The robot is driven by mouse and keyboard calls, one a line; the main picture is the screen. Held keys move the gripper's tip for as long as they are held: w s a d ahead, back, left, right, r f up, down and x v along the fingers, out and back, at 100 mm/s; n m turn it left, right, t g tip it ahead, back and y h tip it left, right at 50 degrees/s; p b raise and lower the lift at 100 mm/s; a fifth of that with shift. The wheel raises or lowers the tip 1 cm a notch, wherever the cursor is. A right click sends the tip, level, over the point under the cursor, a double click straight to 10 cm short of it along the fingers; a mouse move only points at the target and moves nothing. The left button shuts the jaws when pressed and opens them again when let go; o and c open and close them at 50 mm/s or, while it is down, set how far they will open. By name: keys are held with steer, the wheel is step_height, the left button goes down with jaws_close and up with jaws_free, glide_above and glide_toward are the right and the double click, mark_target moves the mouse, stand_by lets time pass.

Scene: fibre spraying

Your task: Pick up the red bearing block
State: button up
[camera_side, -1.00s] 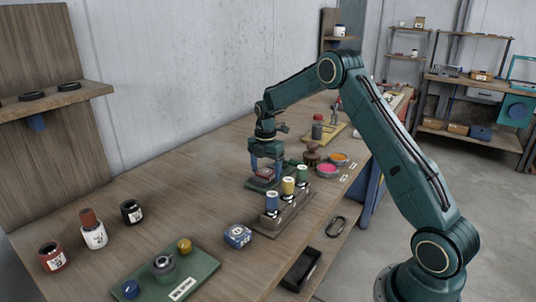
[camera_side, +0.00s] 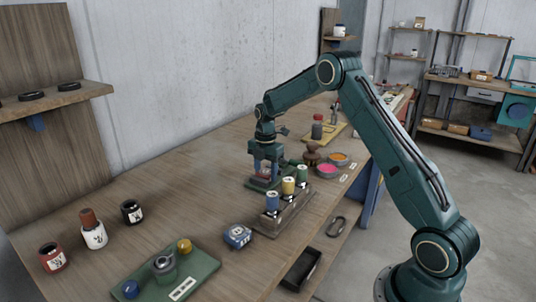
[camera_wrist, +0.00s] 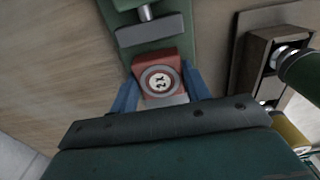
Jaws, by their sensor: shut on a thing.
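In the side view my gripper (camera_side: 265,173) points down over a green base (camera_side: 258,185), and a little of the red block (camera_side: 263,176) shows between the fingers. I cannot tell whether the block still touches the base. The green fixture (camera_wrist: 148,32) with a metal pin lies just beyond the block in the wrist view.
A blue patterned box (camera_side: 237,236) lies nearer. The bench between my gripper and the wall is clear.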

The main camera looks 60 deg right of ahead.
mark_target(265, 171)
steer(key=shift+r, duration=0.15)
step_height(265, 171, up, 20)
stand_by(0.8)
steer(key=shift+a, duration=0.1)
stand_by(0.4)
